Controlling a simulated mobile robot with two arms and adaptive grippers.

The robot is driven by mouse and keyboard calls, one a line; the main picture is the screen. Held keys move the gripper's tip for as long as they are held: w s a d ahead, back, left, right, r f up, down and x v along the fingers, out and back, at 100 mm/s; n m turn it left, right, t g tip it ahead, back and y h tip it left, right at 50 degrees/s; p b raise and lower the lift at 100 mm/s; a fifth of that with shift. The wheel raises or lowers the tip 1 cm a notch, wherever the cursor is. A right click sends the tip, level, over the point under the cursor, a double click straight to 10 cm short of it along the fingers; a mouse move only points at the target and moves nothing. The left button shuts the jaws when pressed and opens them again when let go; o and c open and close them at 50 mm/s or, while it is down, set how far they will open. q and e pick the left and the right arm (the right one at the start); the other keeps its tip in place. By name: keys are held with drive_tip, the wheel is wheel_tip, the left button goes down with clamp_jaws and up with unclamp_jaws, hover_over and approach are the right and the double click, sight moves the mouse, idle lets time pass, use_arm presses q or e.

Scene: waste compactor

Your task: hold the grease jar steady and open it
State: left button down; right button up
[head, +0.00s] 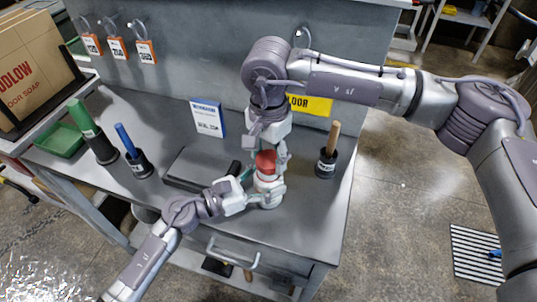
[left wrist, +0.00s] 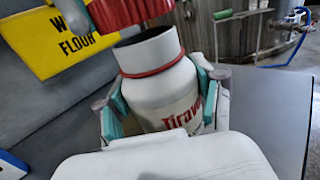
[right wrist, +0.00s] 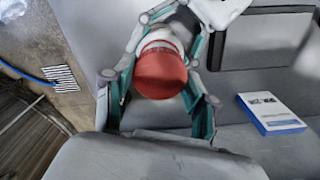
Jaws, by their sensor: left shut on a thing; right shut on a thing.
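The grease jar (left wrist: 165,85) is white with red lettering and a red ring below its neck. It stands upright on the grey workbench (head: 325,215). My left gripper (head: 262,187) is shut around the jar's body, a finger on each side in the left wrist view. The red ribbed lid (head: 265,161) is apart from the jar, just above the bare neck and slightly to the left in the left wrist view. My right gripper (head: 268,150) comes from above and is shut on the lid, which also shows in the right wrist view (right wrist: 160,73).
A dark flat case (head: 195,168) lies left of the jar. A wooden-handled tool in a black holder (head: 326,165) stands to the right. A blue-edged card (head: 207,118) stands behind. Green and blue handled tools (head: 135,145) stand further left.

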sight(269, 159)
drive_tip(key=shift+r, duration=1.95)
use_arm(q)
drive_tip(key=shift+c, duration=0.4)
unclamp_jaws()
